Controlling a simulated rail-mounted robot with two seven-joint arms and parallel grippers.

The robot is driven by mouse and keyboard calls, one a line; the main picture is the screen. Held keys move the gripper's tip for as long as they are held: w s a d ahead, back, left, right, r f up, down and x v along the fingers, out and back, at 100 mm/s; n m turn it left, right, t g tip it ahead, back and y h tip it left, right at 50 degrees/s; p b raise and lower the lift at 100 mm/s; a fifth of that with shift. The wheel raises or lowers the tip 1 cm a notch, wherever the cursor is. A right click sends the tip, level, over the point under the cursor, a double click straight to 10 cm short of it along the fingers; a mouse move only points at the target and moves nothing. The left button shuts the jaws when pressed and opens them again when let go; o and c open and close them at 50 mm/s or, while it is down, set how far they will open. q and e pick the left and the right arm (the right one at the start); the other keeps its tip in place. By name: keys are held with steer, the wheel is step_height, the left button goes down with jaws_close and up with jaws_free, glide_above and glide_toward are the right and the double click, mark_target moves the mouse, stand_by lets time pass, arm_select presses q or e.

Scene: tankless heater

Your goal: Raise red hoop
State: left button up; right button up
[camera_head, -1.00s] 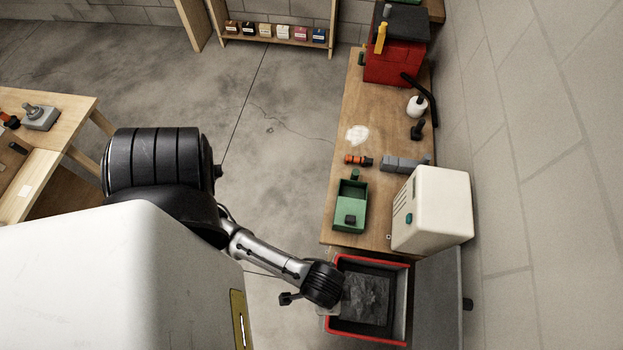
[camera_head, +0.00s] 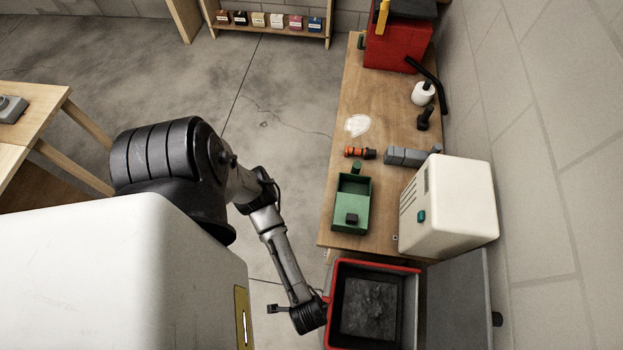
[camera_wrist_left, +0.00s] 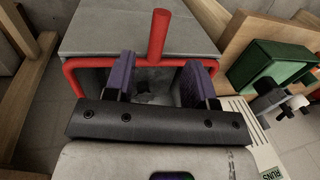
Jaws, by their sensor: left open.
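The red hoop (camera_head: 375,263) shows in the head view as a red rim around the top of a grey, dark-bottomed bin at the bench's near end. In the left wrist view a red bar (camera_wrist_left: 92,62) runs across behind my fingers, with a red rod (camera_wrist_left: 158,35) extending away from its middle. My left gripper (camera_wrist_left: 158,75) is open, its two purple fingers apart on either side of the rod's line. I cannot tell whether they touch the red bar. In the head view my left wrist is at the bin's left side, with its fingers barely visible. My right gripper is not in view.
A wooden bench (camera_head: 340,225) holds a green tray (camera_head: 347,190), a white heater box (camera_head: 455,205), a grey fitting (camera_head: 405,157) and a red toolbox (camera_head: 395,50). A grey panel (camera_head: 462,295) stands right of the bin. The floor left of the bench is clear.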

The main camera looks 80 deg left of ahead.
arm_select(q)
steer(key=f, duration=0.2)
steer(key=a+f+b, duration=0.1)
steer(key=f, duration=0.5)
steer(key=shift+w+a+b, duration=0.3)
steer(key=shift+b, duration=0.05)
steer(key=c, duration=0.3)
jaws_close()
